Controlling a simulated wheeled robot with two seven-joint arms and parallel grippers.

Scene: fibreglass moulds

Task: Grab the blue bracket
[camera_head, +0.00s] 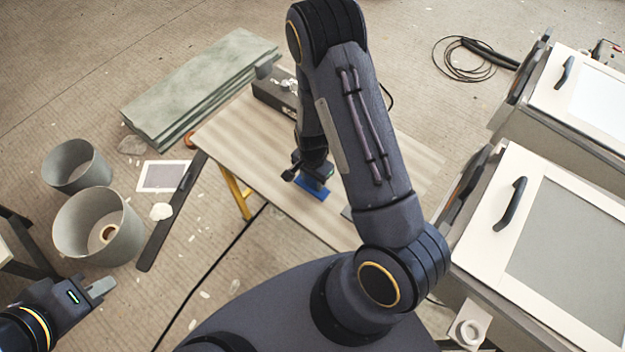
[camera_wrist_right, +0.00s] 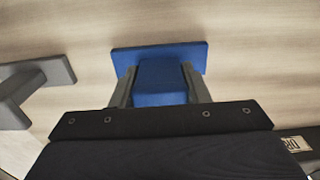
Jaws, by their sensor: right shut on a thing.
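The blue bracket (camera_wrist_right: 160,82) is a flat plate with a raised block, seen over the wooden tabletop in the right wrist view. My right gripper (camera_wrist_right: 158,88) is shut on the block, with one finger on each side. In the head view the blue bracket (camera_head: 313,190) shows as a small blue patch under my right gripper (camera_head: 314,180), partly hidden by it. I cannot tell whether the bracket touches the tabletop. My left gripper (camera_head: 100,287) is at the lower left, away from the table, and its finger gap is not clear.
A grey bracket (camera_wrist_right: 32,88) lies left of the blue one in the right wrist view. The wooden table (camera_head: 240,140) bears a dark box (camera_head: 272,92) at its far edge. Two grey buckets (camera_head: 128,232) stand left. White-topped cabinets (camera_head: 490,235) stand right.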

